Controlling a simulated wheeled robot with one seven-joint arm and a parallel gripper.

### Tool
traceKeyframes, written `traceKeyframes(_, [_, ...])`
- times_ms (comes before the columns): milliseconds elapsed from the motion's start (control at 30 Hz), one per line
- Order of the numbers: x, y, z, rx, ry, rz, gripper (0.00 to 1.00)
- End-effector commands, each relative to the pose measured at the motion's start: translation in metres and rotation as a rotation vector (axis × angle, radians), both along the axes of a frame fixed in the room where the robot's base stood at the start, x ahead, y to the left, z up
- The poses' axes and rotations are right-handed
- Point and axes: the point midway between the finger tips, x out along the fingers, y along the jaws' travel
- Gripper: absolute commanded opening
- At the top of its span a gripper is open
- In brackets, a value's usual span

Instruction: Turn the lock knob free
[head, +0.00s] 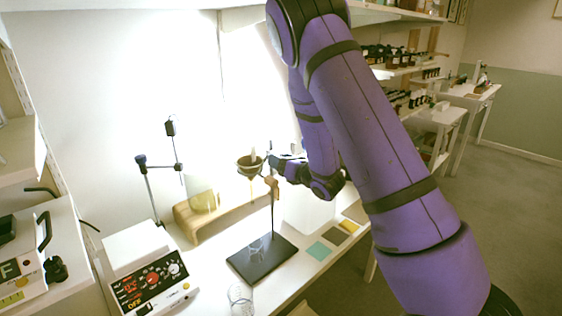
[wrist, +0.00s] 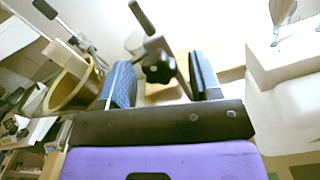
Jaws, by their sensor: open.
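The lock knob (wrist: 158,68) is a dark lobed knob on a grey clamp piece, seen in the wrist view. My gripper (wrist: 160,63) is open, with one blue-padded finger on each side of the knob in that view. Gaps show on both sides, so the fingers appear not to touch it. How deep the knob sits between them I cannot tell. In the head view my gripper (head: 276,162) is beside the upper part of the stand rod (head: 273,215), right of the funnel (head: 249,167). The knob cannot be made out there.
The rod rises from a black base plate (head: 262,259) with a glass beaker (head: 256,248) on it. The brownish funnel (wrist: 72,88) is close left of my gripper. A hotplate (head: 150,275), a wooden stand (head: 190,222) and another glass (head: 240,297) share the white table.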

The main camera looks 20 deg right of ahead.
Motion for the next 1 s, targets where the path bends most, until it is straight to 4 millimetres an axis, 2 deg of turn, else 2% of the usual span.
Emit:
traceKeyframes(167, [-0.021, -0.008, 0.000, 0.000, 0.001, -0.003, 0.58])
traceKeyframes(400, [-0.064, -0.022, 0.000, 0.000, 0.003, -0.004, 0.58])
traceKeyframes(600, [-0.090, -0.030, 0.000, 0.000, 0.002, -0.002, 0.58])
traceKeyframes(767, [-0.099, -0.033, 0.000, 0.000, 0.001, -0.002, 0.58])
traceKeyframes(1000, [-0.100, -0.033, 0.000, -0.001, 0.000, -0.001, 0.58])
